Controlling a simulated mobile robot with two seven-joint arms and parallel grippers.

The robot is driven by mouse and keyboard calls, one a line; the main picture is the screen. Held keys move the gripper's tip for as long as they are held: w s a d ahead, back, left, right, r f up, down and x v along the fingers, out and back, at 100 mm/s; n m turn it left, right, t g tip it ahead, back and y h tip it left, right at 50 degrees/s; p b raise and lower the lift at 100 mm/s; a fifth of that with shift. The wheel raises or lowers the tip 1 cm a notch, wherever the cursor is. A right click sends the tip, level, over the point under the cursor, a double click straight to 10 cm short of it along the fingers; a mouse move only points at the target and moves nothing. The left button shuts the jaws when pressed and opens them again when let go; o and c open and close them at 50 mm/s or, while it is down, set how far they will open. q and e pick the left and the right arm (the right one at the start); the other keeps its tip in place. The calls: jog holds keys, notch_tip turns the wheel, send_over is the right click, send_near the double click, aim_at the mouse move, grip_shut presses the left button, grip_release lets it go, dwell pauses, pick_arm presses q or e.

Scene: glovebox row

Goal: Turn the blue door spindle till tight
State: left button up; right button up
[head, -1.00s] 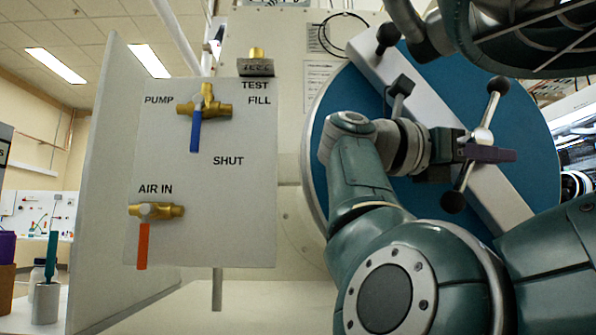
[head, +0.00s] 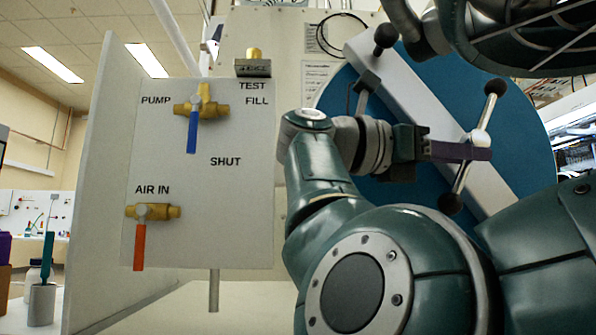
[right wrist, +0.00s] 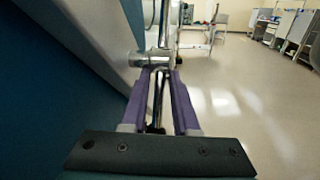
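The blue round door (head: 400,95) fills the right of the head view, with a pale bar (head: 420,85) slanting across it. The spindle (head: 480,138) is a metal hub on this bar, with a thin cross rod ending in black knobs. The hub also shows in the right wrist view (right wrist: 154,60). My right gripper (head: 488,153) reaches in from the left, its purple fingers crossing the rod below the hub. In the right wrist view its fingers (right wrist: 164,72) stand apart on either side of the rod, with a gap visible. My left gripper is out of view.
A grey valve panel (head: 240,190) stands left of the door, with a blue-handled valve (head: 193,130) and a red-handled valve (head: 139,245). A pale side wall (head: 100,190) projects beside it. Open floor (right wrist: 250,110) shows in the right wrist view.

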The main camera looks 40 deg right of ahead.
jog(key=v, duration=0.5)
jog(key=shift+w+a, duration=0.1)
jog(key=shift+a, duration=0.1)
dwell(0.6)
